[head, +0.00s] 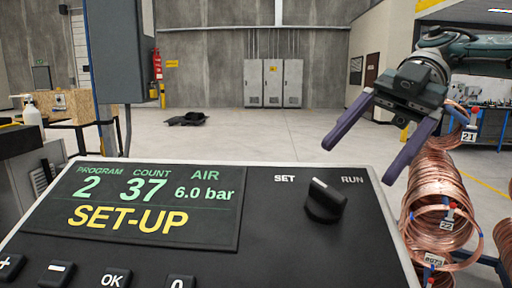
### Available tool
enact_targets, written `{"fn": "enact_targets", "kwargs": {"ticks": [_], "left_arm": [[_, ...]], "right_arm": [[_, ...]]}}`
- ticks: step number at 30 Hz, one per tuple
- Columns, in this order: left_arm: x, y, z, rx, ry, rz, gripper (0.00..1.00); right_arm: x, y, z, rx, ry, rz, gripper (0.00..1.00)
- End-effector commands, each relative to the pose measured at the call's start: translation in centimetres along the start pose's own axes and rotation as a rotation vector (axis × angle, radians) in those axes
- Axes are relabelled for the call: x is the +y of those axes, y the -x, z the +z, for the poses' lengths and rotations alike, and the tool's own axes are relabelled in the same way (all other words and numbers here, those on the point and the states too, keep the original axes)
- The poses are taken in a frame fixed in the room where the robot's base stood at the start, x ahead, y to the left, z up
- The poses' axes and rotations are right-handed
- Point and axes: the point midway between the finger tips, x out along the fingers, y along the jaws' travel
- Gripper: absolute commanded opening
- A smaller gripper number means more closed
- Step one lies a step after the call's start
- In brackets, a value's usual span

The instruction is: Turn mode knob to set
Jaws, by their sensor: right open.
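The mode knob (325,203) is a black round knob on the right of the dark control panel (290,250). Its white mark lies at its upper left side, towards the SET label (284,179). The RUN label (352,180) is at its upper right. The display (150,208) reads SET-UP, program 2, count 37 and air 6.0 bar. My right gripper (358,163) is open and empty, with its two purple fingers spread above and to the right of the knob, apart from it. My left gripper is not in view.
Panel buttons (112,280) line the front left. Copper coils (440,205) on a blue rack stand to the right, close to my right arm. A dark post (118,50) rises behind the panel at left. The floor beyond is mostly clear.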

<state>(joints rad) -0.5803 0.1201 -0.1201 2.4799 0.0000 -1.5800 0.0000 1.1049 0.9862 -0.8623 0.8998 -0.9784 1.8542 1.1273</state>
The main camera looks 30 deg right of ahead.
Motion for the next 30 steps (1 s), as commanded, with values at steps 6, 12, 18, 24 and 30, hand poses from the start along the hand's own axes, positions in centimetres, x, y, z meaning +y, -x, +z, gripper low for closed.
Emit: {"fn": "enact_targets", "kwargs": {"ticks": [6,12,18,24,30], "left_arm": [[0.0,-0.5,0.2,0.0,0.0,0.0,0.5],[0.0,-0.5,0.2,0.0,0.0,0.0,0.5],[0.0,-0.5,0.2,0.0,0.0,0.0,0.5],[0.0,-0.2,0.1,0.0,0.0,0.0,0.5],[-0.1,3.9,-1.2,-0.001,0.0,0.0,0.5]], "right_arm": [[0.0,1.6,0.0,0.001,0.0,-0.001,0.82],[0.0,1.8,-0.1,0.003,0.001,-0.003,0.82],[0.0,1.8,-0.1,0.002,0.0,-0.003,0.82],[0.3,1.7,-0.3,0.004,0.008,0.003,0.82],[6.0,-1.5,-3.7,0.052,0.163,0.149,0.82]]}}
